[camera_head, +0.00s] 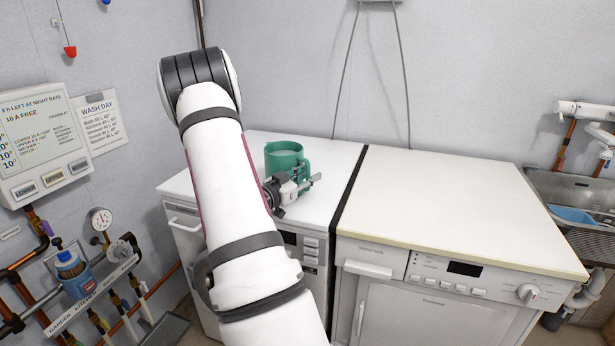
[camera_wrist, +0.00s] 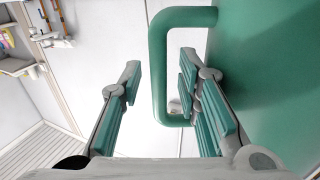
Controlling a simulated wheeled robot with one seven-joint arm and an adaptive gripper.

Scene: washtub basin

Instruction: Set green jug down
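The green jug (camera_head: 284,157) appears upright on the white top of the left machine (camera_head: 329,151), near its back; my gripper hides its lower part in the head view. My gripper (camera_head: 308,184) is at the front right of the jug. In the wrist view, the jug's green wall (camera_wrist: 270,70) fills the right side and its handle (camera_wrist: 159,70) reaches out to the left. My gripper's fingers (camera_wrist: 165,95) are spread apart. The handle's upright bar lies between them, with gaps visible on both sides.
A second white machine (camera_head: 440,190) with a clear top stands to the right, across a dark gap. A metal basin (camera_head: 545,185) holding a blue item (camera_head: 572,215) is at the far right. Pipes and a gauge (camera_head: 101,218) line the left wall.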

